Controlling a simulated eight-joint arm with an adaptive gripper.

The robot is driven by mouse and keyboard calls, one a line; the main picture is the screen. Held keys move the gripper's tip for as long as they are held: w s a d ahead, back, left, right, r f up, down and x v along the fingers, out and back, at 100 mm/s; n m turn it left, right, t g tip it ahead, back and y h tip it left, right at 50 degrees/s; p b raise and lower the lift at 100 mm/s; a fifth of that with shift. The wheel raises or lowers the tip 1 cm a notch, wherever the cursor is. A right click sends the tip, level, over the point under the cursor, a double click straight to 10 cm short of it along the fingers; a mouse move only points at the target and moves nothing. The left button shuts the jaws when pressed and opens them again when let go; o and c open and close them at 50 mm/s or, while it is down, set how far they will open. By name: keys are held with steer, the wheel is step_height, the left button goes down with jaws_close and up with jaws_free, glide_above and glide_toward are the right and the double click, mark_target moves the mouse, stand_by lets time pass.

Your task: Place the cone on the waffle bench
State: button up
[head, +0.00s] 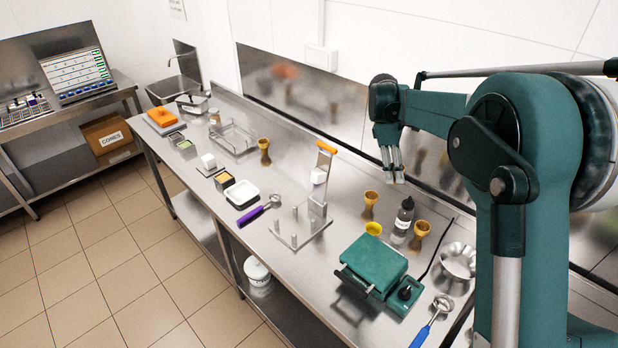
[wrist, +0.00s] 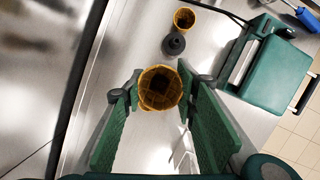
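Several brown waffle cones stand upright on the long steel bench (head: 300,240). In the head view, one cone (head: 370,201) is by the yellow cup, another cone (head: 421,231) is right of the dark bottle, and a third cone (head: 264,147) is farther back. My gripper (head: 393,178) points down above and slightly right of the cone by the yellow cup. In the wrist view, a cone (wrist: 160,90) shows between my open fingers, seen from above. The fingers look apart from it.
A teal waffle iron (head: 375,261), dark bottle (head: 404,215), yellow cup (head: 373,228) and metal bowl (head: 458,261) crowd the near right. A metal stand with an orange top (head: 326,147) is left of the gripper. A cardboard box (head: 106,136) sits on a shelf at far left.

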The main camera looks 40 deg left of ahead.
step_height(320, 180, down, 14)
steer(key=shift+r+p, duration=0.25)
steer(key=shift+p, duration=0.2)
stand_by(0.4)
steer(key=shift+f, duration=2.25)
steer(key=shift+f, duration=0.2)
steer(key=o, duration=0.6)
steer(key=shift+r, duration=0.1)
steer(key=shift+r, duration=0.1)
steer(key=v, duration=1.2)
steer(key=shift+b, duration=0.4)
